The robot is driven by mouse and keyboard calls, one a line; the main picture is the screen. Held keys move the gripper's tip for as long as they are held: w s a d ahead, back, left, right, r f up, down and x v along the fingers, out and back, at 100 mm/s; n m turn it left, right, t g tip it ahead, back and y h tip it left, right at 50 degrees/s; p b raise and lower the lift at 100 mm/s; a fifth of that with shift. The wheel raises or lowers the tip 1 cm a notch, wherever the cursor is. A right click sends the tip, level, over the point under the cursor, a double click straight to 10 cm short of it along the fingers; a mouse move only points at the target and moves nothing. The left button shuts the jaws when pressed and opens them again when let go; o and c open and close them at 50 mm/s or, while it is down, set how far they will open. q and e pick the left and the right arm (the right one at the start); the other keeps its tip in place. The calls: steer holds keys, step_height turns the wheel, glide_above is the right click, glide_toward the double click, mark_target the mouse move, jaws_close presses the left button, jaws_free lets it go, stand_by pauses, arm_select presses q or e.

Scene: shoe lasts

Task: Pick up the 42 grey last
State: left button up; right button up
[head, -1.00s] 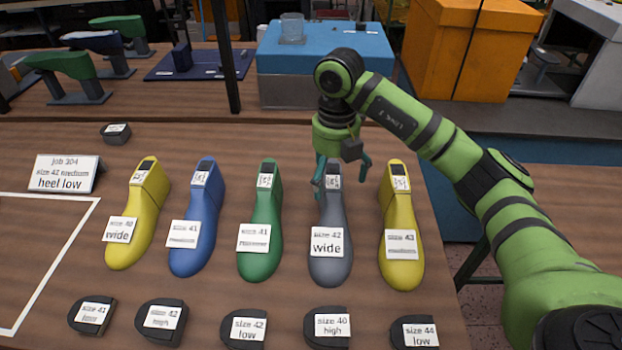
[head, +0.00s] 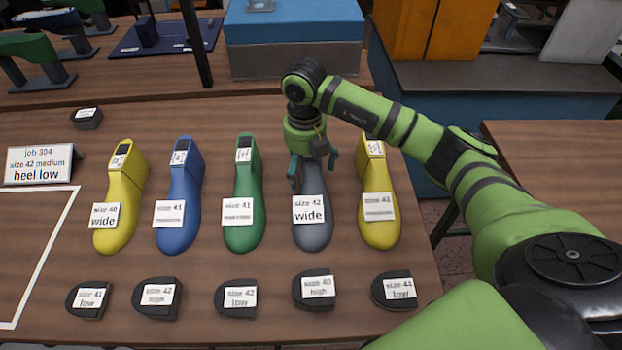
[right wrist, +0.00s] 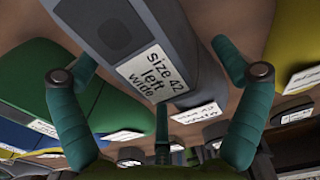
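The grey last (head: 314,232) stands in the row on the table, between the green last (head: 244,190) and a yellow one. Its front label reads size 42 wide. In the right wrist view the grey last (right wrist: 185,35) carries a label reading size 42 left wide. My right gripper (head: 314,168) is at the heel end of the grey last and hides its top. Its fingers are open, one on each side of the last, with gaps showing in the wrist view (right wrist: 155,65). My left gripper is not in view.
The yellow size 43 last (head: 379,225) stands close on the right. A blue last (head: 180,195) and a yellow size 40 last (head: 118,225) stand left. Several black heel blocks (head: 318,291) lie in front. A job card (head: 40,164) stands far left.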

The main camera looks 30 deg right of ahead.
steer(key=c, duration=1.3)
steer(key=shift+c, duration=0.3)
steer(key=shift+r, duration=0.15)
